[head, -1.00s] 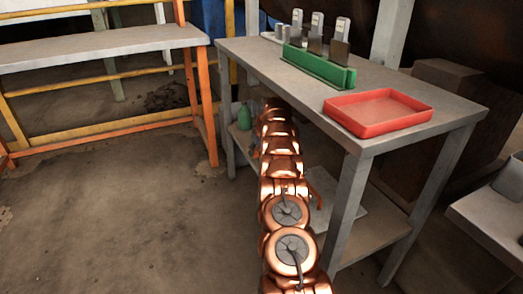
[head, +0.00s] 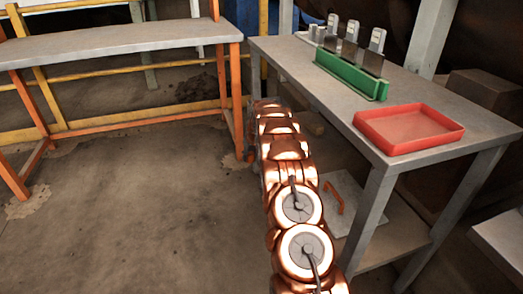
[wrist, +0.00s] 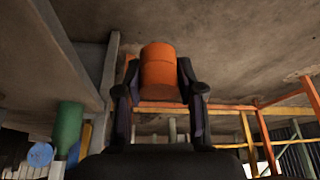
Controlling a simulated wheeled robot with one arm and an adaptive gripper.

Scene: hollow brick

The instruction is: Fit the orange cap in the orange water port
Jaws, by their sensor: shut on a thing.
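The orange cap (wrist: 158,62) is a short orange cylinder, seen in the wrist view. My gripper (wrist: 159,82) is shut on it, one dark finger on each side. The cap is held up clear of other things, with a stretch of concrete behind it. In the head view my gripper and the cap are hidden at the far end of my copper arm. I cannot make out the orange water port in either view.
A grey table (head: 440,158) bears a red tray (head: 410,125) and a green rack (head: 350,77) with upright pieces. A plate with an orange handle (head: 334,198) lies on its lower shelf. A bench (head: 120,46) with orange legs stands left. Floor (head: 120,220) between is clear.

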